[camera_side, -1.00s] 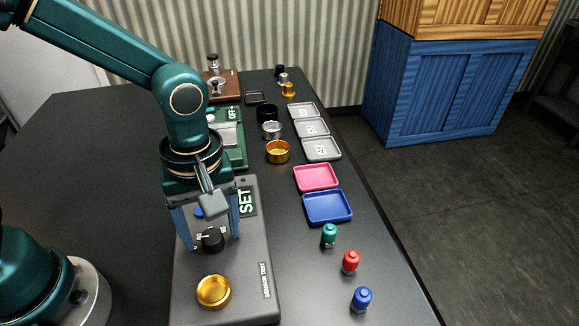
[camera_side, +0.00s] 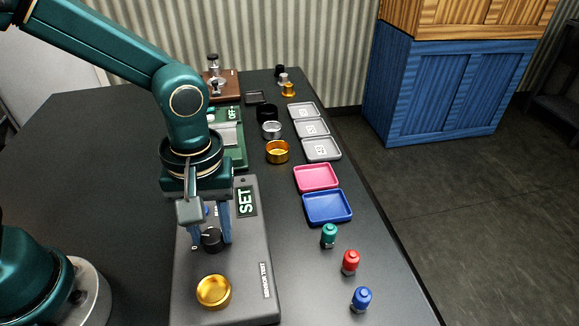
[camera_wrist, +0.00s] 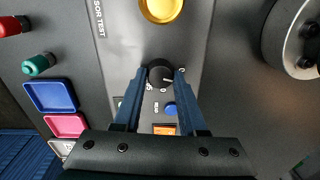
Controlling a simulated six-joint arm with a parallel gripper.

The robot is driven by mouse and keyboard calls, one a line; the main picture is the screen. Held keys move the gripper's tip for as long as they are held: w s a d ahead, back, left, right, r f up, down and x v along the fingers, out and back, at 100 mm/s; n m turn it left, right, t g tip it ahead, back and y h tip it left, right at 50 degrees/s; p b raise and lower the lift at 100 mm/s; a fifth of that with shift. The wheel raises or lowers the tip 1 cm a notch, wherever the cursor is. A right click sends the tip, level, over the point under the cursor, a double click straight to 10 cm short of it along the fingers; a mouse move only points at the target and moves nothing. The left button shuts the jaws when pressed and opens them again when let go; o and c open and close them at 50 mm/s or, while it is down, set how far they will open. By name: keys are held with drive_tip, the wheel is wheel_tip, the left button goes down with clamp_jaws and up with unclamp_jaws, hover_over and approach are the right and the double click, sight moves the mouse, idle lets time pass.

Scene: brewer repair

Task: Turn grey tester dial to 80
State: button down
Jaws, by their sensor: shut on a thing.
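In the wrist view my two blue fingers (camera_wrist: 160,72) touch the dial (camera_wrist: 160,75) from both sides. There the pointer line faces right. A blue button (camera_wrist: 170,108) and an orange display (camera_wrist: 164,129) show between the fingers; the display's reading is not legible.
Green, red and blue small bottles (camera_side: 351,262) stand right of the tester. Behind them are a blue tray (camera_side: 327,207), a pink tray (camera_side: 316,177) and several grey trays (camera_side: 321,149). A gold ring (camera_side: 278,151) stands near the green machine (camera_side: 232,155).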

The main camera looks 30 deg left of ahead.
sight(213, 237)
drive_tip(key=m, duration=0.6)
drive_tip(key=shift+m, duration=0.3)
drive_tip(key=m, duration=0.6)
drive_tip(key=shift+d+t, duration=0.1)
drive_tip(key=shift+t, duration=0.2)
drive_tip(key=shift+c, duration=2.3)
unclamp_jaws()
drive_tip(key=shift+s+d+r, duration=0.1)
drive_tip(key=shift+r, duration=2.5)
